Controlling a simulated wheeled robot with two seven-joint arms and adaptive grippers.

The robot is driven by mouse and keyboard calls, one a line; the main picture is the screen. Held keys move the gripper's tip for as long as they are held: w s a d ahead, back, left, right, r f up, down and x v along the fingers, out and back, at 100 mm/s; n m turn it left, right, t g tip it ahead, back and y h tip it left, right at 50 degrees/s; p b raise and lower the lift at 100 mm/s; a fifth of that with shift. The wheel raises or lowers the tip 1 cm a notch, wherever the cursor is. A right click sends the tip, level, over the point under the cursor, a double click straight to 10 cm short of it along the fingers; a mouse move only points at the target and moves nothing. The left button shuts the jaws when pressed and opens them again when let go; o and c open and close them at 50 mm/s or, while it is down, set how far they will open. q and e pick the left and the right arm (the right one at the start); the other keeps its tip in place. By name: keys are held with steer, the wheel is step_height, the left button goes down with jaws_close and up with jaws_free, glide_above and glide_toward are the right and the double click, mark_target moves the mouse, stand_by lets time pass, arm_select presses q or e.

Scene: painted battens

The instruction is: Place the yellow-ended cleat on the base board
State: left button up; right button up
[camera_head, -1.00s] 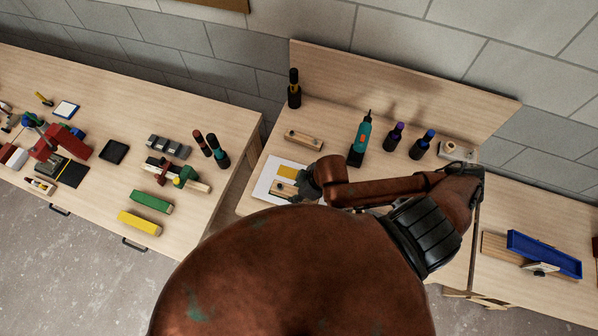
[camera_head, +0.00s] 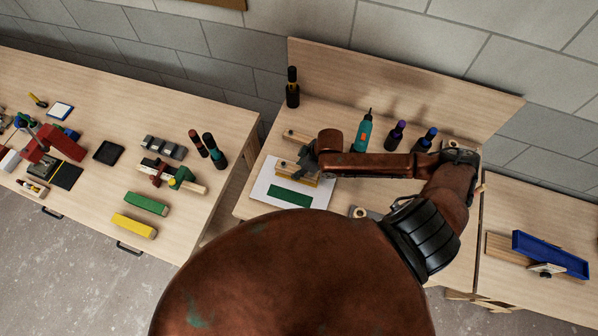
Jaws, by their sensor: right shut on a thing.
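My right gripper (camera_head: 310,163) comes in from the right and is shut on a small wooden piece (camera_head: 286,167), probably the cleat. It holds this piece over a flat white board (camera_head: 260,195) on the middle bench. The board bears a green patch (camera_head: 290,196) and a yellow patch (camera_head: 302,181), partly hidden beneath the piece. I cannot tell whether the piece touches the board or whether its end is yellow. My left gripper is not in view.
Another wooden piece (camera_head: 294,135) lies behind the gripper. The left bench holds a green batten (camera_head: 146,204), a yellow batten (camera_head: 134,226) and tools. A blue tray (camera_head: 548,254) is at right.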

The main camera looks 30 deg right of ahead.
steer(key=shift+w+f+p, duration=0.15)
steer(key=shift+f+p, duration=0.2)
steer(key=shift+f, duration=1.4)
steer(key=o, duration=1.2)
steer(key=shift+d+f, duration=0.1)
steer(key=shift+o, duration=0.2)
steer(key=v, duration=1.2)
